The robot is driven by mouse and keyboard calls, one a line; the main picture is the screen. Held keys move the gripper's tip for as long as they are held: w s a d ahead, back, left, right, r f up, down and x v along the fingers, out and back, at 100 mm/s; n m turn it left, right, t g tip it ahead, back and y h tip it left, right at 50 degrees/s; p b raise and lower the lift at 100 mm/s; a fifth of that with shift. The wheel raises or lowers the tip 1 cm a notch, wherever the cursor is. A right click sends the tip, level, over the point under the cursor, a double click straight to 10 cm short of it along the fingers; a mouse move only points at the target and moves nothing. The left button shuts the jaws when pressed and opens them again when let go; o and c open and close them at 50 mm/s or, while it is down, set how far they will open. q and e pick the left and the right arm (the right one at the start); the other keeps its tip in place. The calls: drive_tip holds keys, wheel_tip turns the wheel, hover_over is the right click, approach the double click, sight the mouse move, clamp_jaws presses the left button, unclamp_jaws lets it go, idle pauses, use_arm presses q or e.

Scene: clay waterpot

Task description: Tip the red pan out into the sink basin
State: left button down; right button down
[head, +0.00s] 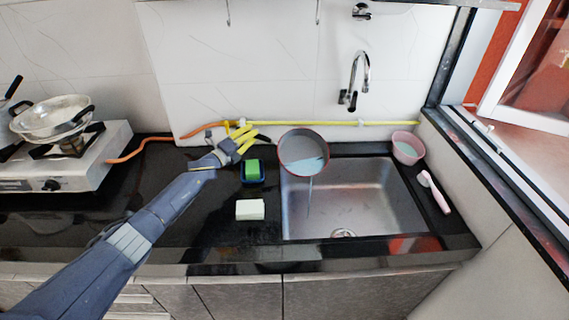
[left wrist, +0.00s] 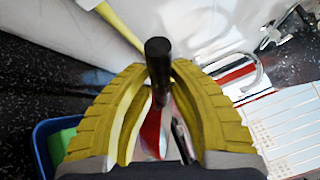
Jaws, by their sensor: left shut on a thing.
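The red pan (head: 303,147) is held tilted over the back left part of the sink basin (head: 375,200). Its grey inside faces the head camera, with light blue water at its lower right. A thin stream of water (head: 309,195) falls from its rim into the basin. My left gripper (head: 247,140), with yellow fingers, is shut on the pan's handle, left of the pan. In the left wrist view the dark handle (left wrist: 158,60) stands between the yellow fingers (left wrist: 160,90). My right gripper is in neither view.
A green sponge in a blue holder (head: 252,171) and a white block (head: 250,209) lie left of the basin. A faucet (head: 355,80) is behind it. A pink bowl (head: 407,147) and a pink brush (head: 434,192) are at its right. A stove with a wok (head: 52,118) stands far left.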

use_arm(q)
drive_tip(key=shift+r, duration=0.15)
idle(0.5)
drive_tip(key=shift+s+d+r+m, duration=0.2)
drive_tip(key=shift+s+r+m, duration=0.3)
drive_tip(key=shift+s+r, duration=0.05)
drive_tip(key=shift+s+d+r+t+h, duration=0.1)
drive_tip(key=shift+s+r+t+h, duration=0.2)
drive_tip(key=shift+t, duration=0.1)
idle(1.1)
drive_tip(key=shift+s+d+r+m+h, duration=0.15)
drive_tip(key=shift+s+r+m+h, duration=0.2)
drive_tip(key=shift+m, duration=0.25)
drive_tip(key=shift+s+r, duration=0.2)
drive_tip(key=shift+s+d+m, duration=0.1)
drive_tip(key=shift+s+m, duration=0.1)
drive_tip(key=shift+m, duration=0.1)
idle(0.9)
drive_tip(key=shift+s+d+r+m+h, duration=0.25)
drive_tip(key=shift+s+r+m+h, duration=0.25)
drive_tip(key=shift+s+m, duration=0.1)
drive_tip(key=shift+s+r, duration=0.1)
drive_tip(key=shift+s, duration=0.1)
idle(1.2)
